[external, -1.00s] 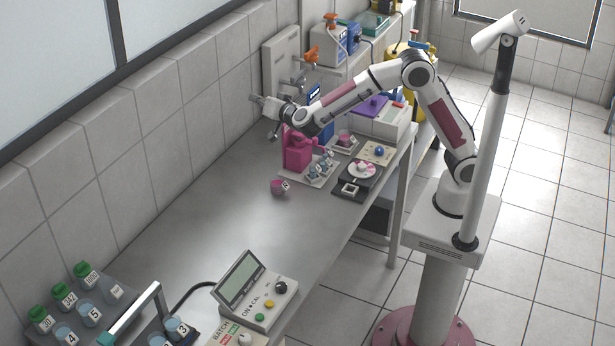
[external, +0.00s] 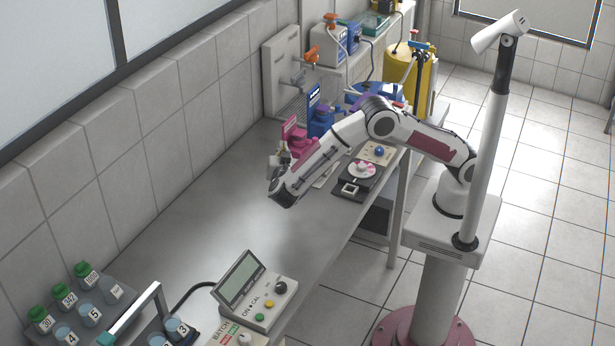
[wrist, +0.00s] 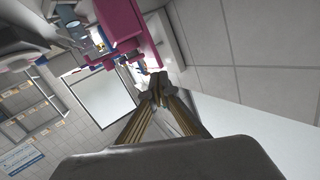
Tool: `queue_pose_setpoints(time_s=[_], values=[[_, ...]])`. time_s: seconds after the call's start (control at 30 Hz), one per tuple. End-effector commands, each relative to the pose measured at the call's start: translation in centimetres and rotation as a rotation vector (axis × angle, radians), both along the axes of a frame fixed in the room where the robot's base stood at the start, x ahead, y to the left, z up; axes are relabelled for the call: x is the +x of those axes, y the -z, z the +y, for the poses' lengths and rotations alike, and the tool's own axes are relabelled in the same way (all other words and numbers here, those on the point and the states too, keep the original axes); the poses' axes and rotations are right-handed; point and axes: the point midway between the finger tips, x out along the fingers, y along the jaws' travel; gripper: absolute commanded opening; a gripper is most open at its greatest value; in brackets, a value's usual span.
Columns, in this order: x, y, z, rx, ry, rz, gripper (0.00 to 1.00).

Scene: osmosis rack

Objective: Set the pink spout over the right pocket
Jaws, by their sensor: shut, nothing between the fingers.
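The pink dispenser (external: 298,140) stands near the wall, its lower part hidden by my arm. It shows upside down in the wrist view (wrist: 122,20), with a pink bar that looks like its spout (wrist: 108,59). The tray in front of it (external: 326,178) shows only as a pale edge; its pockets are hidden, so I cannot tell which one the spout is over. My gripper is shut and empty, with its fingertips (wrist: 156,88) close to the dispenser but apparently apart from it. In the external view my gripper is small and partly hidden at the dispenser's left.
A blue dispenser (external: 320,120) stands behind the pink one. A black device with a pink-and-white dial (external: 361,170) and a beige box with a blue knob (external: 379,152) lie to the right.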

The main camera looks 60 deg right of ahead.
Motion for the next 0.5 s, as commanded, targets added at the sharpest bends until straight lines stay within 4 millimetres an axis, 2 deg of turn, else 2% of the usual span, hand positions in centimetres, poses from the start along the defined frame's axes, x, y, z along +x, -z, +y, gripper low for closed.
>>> queue_pose_setpoints(time_s=[0.1, 0.3, 0.5], values=[[-2.2, 1.7, 0.7, -0.047, 0.065, 0.036, 0.00], [-5.8, 3.8, 1.6, -0.121, 0.169, 0.095, 0.00], [-8.2, 4.9, 2.3, -0.170, 0.232, 0.132, 0.00]])
